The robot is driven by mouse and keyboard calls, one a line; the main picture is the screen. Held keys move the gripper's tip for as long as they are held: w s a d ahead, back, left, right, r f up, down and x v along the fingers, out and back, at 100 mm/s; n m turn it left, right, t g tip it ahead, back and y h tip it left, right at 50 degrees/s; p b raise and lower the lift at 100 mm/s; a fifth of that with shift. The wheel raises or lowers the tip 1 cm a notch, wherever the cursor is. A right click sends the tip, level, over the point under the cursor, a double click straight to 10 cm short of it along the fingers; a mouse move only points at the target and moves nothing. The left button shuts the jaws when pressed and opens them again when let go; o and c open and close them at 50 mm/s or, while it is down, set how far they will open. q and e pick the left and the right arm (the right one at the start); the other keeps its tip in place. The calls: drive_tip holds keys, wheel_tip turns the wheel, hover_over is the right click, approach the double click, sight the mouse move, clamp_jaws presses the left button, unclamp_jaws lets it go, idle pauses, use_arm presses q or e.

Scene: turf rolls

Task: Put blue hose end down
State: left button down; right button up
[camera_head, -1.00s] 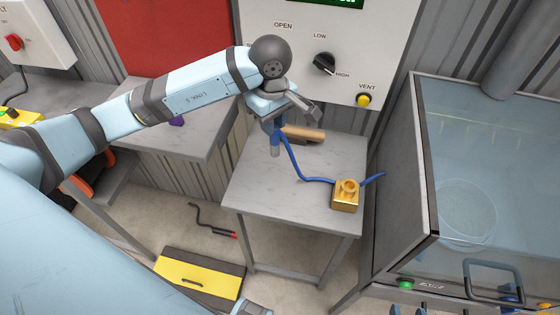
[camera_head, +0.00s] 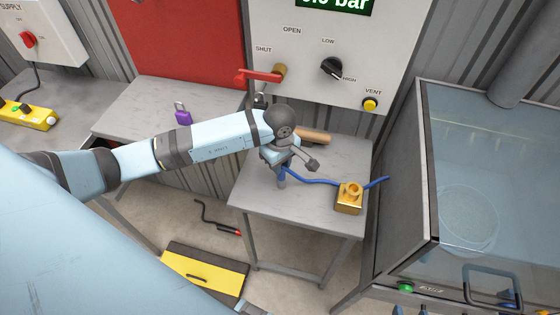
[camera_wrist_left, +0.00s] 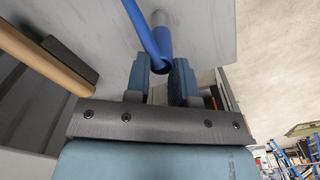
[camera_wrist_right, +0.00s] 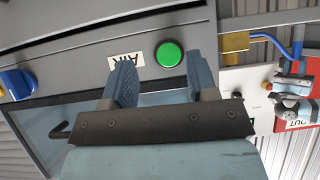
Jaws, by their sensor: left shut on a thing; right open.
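My left gripper (camera_head: 284,170) is shut on the blue hose end (camera_head: 282,181), low over the small grey table (camera_head: 250,198). I cannot tell whether the tip touches the table. The blue hose (camera_head: 312,182) runs right to a brass block (camera_head: 347,206) on the table. My right gripper (camera_wrist_right: 160,78) is open and empty, in front of a cabinet with a green button.
A wooden handle (camera_head: 315,136) lies at the back of the table. The control panel (camera_head: 300,75) with a red lever (camera_head: 260,76) stands behind. A glass-sided cabinet (camera_head: 490,170) is close on the right. The tabletop's front left is clear.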

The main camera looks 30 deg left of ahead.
use_arm(q)
drive_tip(key=shift+f+b, duration=0.2)
drive_tip(key=shift+b, duration=0.1)
drive_tip(key=c, duration=1)
unclamp_jaws()
drive_tip(key=shift+r, duration=0.1)
